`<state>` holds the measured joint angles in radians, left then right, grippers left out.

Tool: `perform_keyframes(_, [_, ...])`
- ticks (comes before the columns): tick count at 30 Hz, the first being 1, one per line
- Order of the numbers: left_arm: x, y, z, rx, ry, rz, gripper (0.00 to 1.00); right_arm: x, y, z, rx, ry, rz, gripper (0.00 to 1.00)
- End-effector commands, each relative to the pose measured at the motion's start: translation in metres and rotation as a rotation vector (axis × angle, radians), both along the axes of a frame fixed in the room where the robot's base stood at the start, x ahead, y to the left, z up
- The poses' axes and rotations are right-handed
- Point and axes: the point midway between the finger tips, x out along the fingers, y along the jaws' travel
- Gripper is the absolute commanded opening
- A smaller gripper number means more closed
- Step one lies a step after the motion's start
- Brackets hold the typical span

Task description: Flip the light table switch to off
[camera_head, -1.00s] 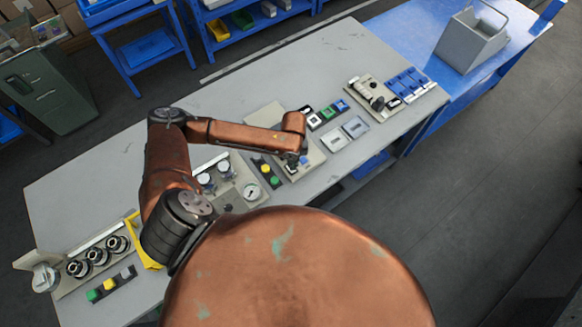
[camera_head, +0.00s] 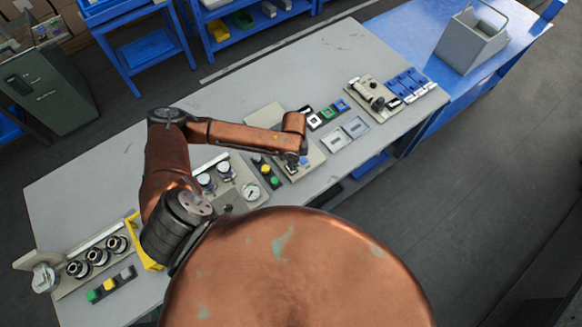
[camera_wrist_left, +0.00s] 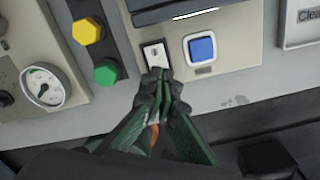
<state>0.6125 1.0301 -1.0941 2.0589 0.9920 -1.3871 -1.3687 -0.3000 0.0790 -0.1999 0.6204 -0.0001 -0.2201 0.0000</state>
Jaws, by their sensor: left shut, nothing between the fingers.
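A white rocker switch (camera_wrist_left: 155,55) in a dark frame sits on a beige panel (camera_wrist_left: 235,45) in the left wrist view. A square blue button (camera_wrist_left: 202,48) is just to its right. My left gripper (camera_wrist_left: 161,76) is shut and empty, with its fingertips at the lower edge of the switch. The tips cover that lower edge, and I cannot tell whether they touch it. In the head view my left gripper (camera_head: 292,162) points down over the panel (camera_head: 314,155), and the switch is too small or hidden there. My right gripper is not in view.
A yellow button (camera_wrist_left: 87,31) and a green button (camera_wrist_left: 107,71) stand left of the switch, with a round gauge (camera_wrist_left: 43,86) beyond. The bench top (camera_head: 270,75) is clear behind the panels. A grey bin (camera_head: 470,42) stands on the blue table at the right.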

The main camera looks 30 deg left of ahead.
Motion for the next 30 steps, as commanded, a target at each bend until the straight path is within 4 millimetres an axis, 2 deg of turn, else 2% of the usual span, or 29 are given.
perform_keyframes(30, [0.0,0.0,-0.012,0.0,0.0,0.0,0.0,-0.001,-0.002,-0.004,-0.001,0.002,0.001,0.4])
